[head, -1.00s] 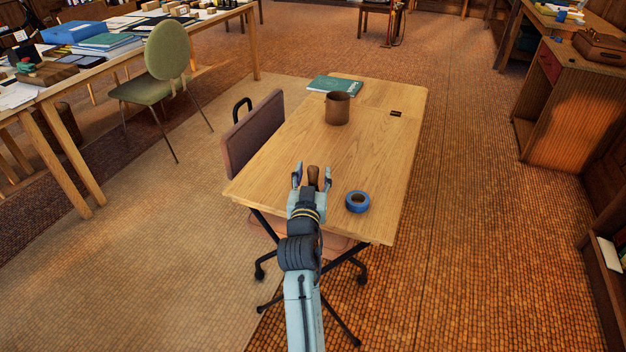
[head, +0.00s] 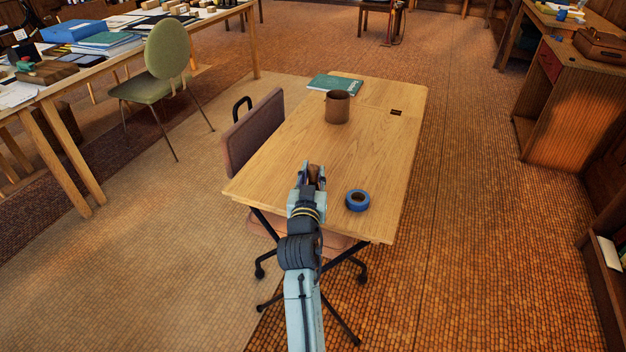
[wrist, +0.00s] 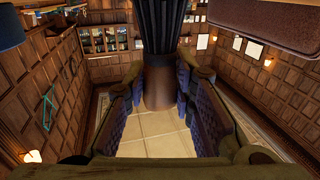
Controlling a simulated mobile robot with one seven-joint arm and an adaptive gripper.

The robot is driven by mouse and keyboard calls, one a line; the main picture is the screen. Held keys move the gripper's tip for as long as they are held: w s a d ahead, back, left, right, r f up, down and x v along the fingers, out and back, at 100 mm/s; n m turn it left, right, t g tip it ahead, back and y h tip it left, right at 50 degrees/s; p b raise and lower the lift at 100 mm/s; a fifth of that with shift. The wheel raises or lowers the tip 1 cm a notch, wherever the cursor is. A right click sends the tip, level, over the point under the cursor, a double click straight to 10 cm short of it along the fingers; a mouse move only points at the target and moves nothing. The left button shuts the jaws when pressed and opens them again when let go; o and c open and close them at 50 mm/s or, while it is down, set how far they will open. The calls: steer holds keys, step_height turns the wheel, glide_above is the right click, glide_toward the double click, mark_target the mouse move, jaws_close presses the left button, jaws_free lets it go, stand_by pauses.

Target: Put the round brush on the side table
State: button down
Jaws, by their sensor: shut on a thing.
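The round brush (wrist: 170,35) shows in the wrist view, with dark bristles and a brown lower part between my fingers. In the head view only a small brown part of it (head: 315,174) shows at my fingertips. My gripper (head: 312,170) is shut on it, at the near edge of a light wooden table (head: 345,165). In the wrist view the two padded fingers (wrist: 157,100) press on its sides. Whether the brush touches the tabletop cannot be told. Which table is the side table is not clear from the frames.
A cluttered long table (head: 60,90) is at left, a wooden cabinet (head: 565,110) at right.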

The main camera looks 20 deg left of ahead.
mark_target(313, 168)
steer(key=shift+r, duration=0.1)
steer(key=shift+r, duration=0.55)
step_height(313, 168, up, 2)
steer(key=shift+r+b, duration=0.1)
steer(key=shift+b, duration=0.25)
steer(key=s+r, duration=0.1)
steer(key=s, duration=1.5)
steer(key=shift+r, duration=0.3)
steer(key=shift+s+a, duration=0.1)
